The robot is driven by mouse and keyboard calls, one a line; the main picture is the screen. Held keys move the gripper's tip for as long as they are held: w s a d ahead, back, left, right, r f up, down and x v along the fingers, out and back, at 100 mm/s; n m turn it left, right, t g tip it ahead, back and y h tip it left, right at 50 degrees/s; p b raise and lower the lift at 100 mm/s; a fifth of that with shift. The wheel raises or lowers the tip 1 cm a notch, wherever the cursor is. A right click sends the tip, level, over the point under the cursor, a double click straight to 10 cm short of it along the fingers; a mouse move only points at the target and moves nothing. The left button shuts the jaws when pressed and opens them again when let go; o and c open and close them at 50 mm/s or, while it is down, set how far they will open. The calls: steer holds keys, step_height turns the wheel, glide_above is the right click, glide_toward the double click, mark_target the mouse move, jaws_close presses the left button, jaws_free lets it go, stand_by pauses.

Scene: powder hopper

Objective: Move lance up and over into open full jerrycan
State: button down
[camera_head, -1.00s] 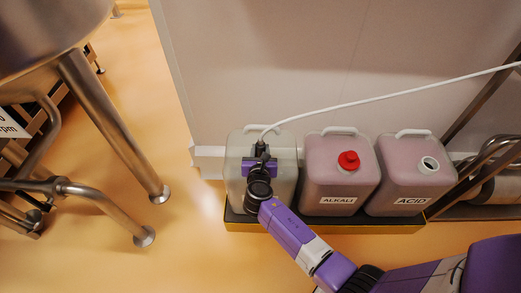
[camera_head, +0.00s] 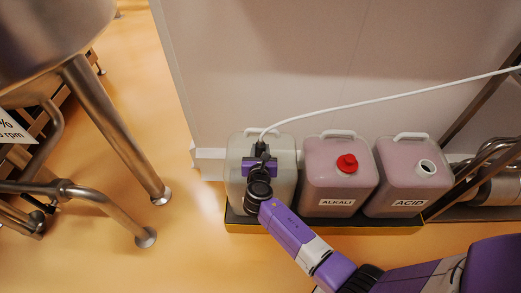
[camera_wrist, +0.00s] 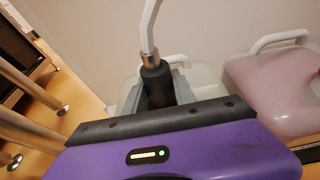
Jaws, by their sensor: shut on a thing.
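The lance shows as a black head with a white hose in the wrist view (camera_wrist: 157,82), and its top shows in the head view (camera_head: 261,148). My gripper (camera_head: 260,163) is shut on the lance's black head, above the left jerrycan. That left jerrycan (camera_head: 286,180) is pale and translucent. Whether the lance's lower end is inside it is hidden by my gripper and wrist. The open jerrycan (camera_head: 400,180), labelled ACID, is at the right, full of pinkish liquid, with an uncapped white-rimmed mouth (camera_head: 426,167). The middle jerrycan (camera_head: 335,183), labelled ALKALI, has a red cap (camera_head: 347,163).
The three jerrycans stand in a row in a low yellow-edged tray (camera_head: 300,227) against a pale wall. The white hose (camera_head: 385,98) runs up to the right. Metal pipes (camera_head: 490,185) are at the right. A steel vessel's legs (camera_head: 112,130) stand at the left on open floor.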

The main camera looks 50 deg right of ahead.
step_height(320, 180, up, 32)
steer(key=p, duration=2.7)
steer(key=shift+f, duration=0.2)
